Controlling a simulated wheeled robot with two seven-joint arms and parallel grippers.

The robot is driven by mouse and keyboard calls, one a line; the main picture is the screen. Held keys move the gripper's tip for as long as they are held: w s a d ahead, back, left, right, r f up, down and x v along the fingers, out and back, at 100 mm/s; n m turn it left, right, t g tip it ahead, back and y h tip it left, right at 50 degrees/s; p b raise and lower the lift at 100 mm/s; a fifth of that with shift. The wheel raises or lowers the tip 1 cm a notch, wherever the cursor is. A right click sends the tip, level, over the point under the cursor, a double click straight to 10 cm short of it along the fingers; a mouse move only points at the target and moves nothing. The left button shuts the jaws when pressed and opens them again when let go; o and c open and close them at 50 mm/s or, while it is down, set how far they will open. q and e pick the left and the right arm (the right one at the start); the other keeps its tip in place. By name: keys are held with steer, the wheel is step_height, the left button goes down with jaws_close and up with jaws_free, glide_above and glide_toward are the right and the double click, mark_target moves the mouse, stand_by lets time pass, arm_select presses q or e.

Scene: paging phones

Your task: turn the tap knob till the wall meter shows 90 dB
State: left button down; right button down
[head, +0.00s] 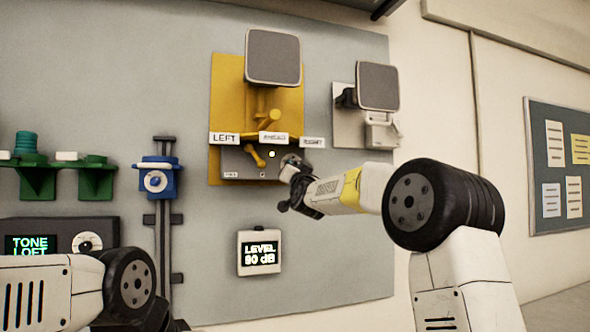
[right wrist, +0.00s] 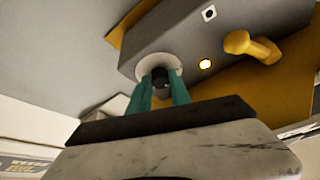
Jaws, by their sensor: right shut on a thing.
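The tap knob (right wrist: 161,82) is a small dark piece in front of a pale round disc on the face of a grey box. My right gripper (right wrist: 163,92) has its teal fingers shut on either side of it. In the head view my right gripper (head: 287,185) is at the right end of the grey box (head: 236,166) and hides the knob. The wall meter (head: 260,253) is a white-framed display below the box. It reads LEVEL and what looks like 90 dB; the first digit is slightly blurred. My left gripper is not in view.
A yellow lever (head: 255,156) and a lit lamp (head: 271,154) are on the box. A yellow panel with a grey horn (head: 272,57) is above. A blue slider (head: 157,181) and a TONE LOFT display (head: 30,245) are to the left. A second horn (head: 377,86) hangs at right.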

steer(key=shift+a+r+m+h, duration=0.1)
steer(key=shift+m+h, duration=0.55)
steer(key=shift+m, duration=0.65)
steer(key=shift+a+m+h, duration=0.1)
steer(key=shift+m+h, duration=0.55)
steer(key=shift+m, duration=0.65)
steer(key=c, duration=1.2)
jaws_free()
steer(key=shift+d, duration=0.1)
steer(key=shift+s, duration=0.1)
steer(key=v, duration=0.7)
steer(key=shift+s, duration=0.4)
